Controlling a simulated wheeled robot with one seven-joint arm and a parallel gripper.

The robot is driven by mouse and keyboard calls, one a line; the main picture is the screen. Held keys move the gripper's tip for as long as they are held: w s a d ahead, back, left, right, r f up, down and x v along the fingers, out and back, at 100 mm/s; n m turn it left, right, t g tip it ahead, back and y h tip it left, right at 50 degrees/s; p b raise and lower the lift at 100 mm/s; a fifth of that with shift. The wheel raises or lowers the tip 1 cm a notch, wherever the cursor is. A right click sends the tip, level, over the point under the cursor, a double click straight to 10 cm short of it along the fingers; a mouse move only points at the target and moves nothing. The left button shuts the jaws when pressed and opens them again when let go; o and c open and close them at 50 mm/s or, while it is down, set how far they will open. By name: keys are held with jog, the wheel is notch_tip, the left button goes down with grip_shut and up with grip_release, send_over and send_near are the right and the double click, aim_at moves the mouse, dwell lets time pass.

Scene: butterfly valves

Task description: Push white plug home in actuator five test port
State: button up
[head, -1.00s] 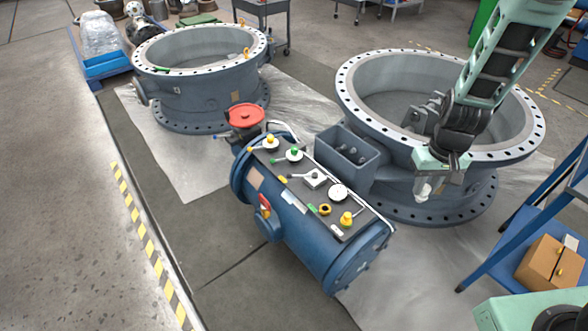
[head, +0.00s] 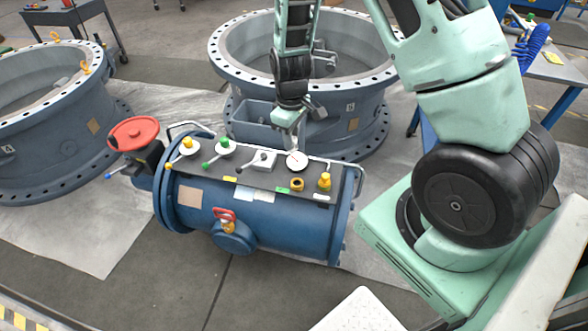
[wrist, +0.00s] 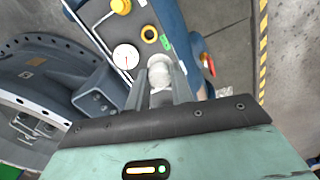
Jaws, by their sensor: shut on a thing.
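The blue cylindrical actuator (head: 285,226) lies on the floor sheet with a dark panel on top. A yellow ring fitting with a dark centre (head: 297,184) sits on the panel, in front of the white dial gauge (head: 296,160). The ring (wrist: 149,34) and gauge (wrist: 126,56) also show in the wrist view; I cannot tell whether the ring is the test port. My gripper (head: 291,140) hangs over the panel's back edge, behind the gauge. In the wrist view its fingers are shut on the white plug (wrist: 160,72). The plug's far end is hidden.
A red handwheel (head: 134,133) stands left. An open grey box (head: 254,122) and a large flanged valve body (head: 356,122) are behind the panel.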

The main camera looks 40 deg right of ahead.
notch_tip(320, 180, down, 8)
jog(key=d+n+b, duration=0.2)
jog(key=b, duration=0.4)
jog(key=shift+w+d+f+n, duration=0.2)
jog(key=shift+w+f+n, duration=0.05)
jog(key=shift+w+n, duration=0.15)
jog(key=shift+f+b, duration=2.75)
jog(key=shift+f, duration=0.7)
jog(key=shift+f, duration=1.25)
jog(key=o, duration=1.5)
jog(key=shift+r, duration=0.1)
notch_tip(320, 180, up, 7)
jog(key=p, duration=0.6)
jog(key=shift+r, duration=0.2)
